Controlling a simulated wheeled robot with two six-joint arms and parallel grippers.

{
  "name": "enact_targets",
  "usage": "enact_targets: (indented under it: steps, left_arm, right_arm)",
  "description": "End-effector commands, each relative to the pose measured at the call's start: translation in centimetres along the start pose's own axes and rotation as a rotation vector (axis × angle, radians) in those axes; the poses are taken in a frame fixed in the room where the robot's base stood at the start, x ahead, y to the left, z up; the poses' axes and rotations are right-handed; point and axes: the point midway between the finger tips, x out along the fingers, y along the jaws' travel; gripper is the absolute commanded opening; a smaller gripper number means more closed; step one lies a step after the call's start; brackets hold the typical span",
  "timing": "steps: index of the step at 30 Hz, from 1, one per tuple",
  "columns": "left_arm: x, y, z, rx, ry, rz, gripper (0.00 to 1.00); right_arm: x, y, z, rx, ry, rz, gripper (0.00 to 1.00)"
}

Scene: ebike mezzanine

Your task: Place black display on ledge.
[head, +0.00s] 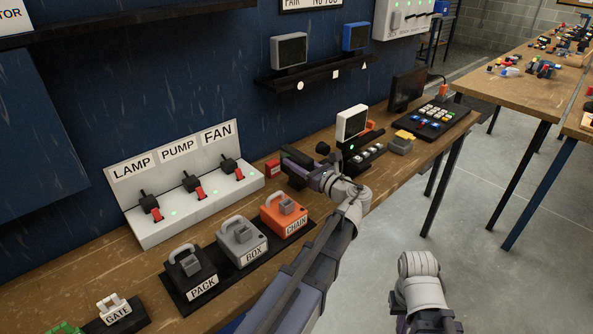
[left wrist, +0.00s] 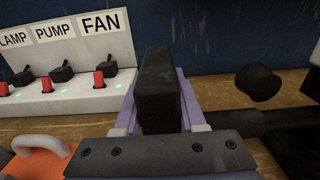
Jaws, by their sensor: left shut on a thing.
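A black slab-like block, apparently the black display (left wrist: 157,90), stands upright between the purple fingers of my left gripper (left wrist: 160,100) in the left wrist view. In the head view my left gripper (head: 298,162) is low over the workbench, right of the switch panel, and hides most of what it holds. The dark wall ledge (head: 312,73) is above and behind it. A grey display (head: 289,50) stands at its left and a blue display (head: 355,37) at its right. The ledge front has circle, square and triangle marks; the space above the square is empty.
A white display (head: 351,122) stands on the workbench (head: 215,285) just right of my left gripper. A dark monitor (head: 407,91) and a button console (head: 428,121) are farther right. The LAMP, PUMP, FAN switch panel (head: 180,180) and labelled padlocks (head: 241,240) are to the left.

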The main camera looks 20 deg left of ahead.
Motion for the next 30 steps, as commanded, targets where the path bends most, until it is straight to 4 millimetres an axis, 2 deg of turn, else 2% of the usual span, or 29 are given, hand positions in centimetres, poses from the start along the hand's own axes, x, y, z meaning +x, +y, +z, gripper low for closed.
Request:
enact_targets:
  steps: [1,8,13,14,15,21,30]
  left_arm:
    - [0.0,0.0,-0.68,0.0,-0.001,0.0,0.0]
    - [0.0,0.0,-0.4,0.0,-0.001,0.0,0.0]
    - [0.0,0.0,-0.92,0.0,-0.001,0.0,0.0]
    - [0.0,0.0,-0.75,0.0,0.0,0.0,0.43]
    - [0.0,0.0,-0.72,0.0,0.0,0.0,0.48]
    - [0.01,0.0,-0.72,0.0,0.0,0.0,0.7]
    - [0.0,0.0,-0.38,0.0,0.0,0.0,0.7]
  right_arm:
    - [0.69,-0.07,-0.04,0.0,0.0,0.0,0.0]
    - [0.41,-0.04,-0.02,0.0,0.0,0.0,0.0]
    - [0.93,-0.09,-0.05,0.0,0.0,0.0,0.0]
    - [0.75,-0.07,-0.04,0.0,0.0,0.0,0.0]
    - [0.71,-0.07,-0.04,0.0,0.0,0.0,0.0]
    - [0.72,-0.07,-0.04,0.0,0.0,0.0,0.0]
    - [0.38,-0.04,-0.02,0.0,0.0,0.0,0.0]
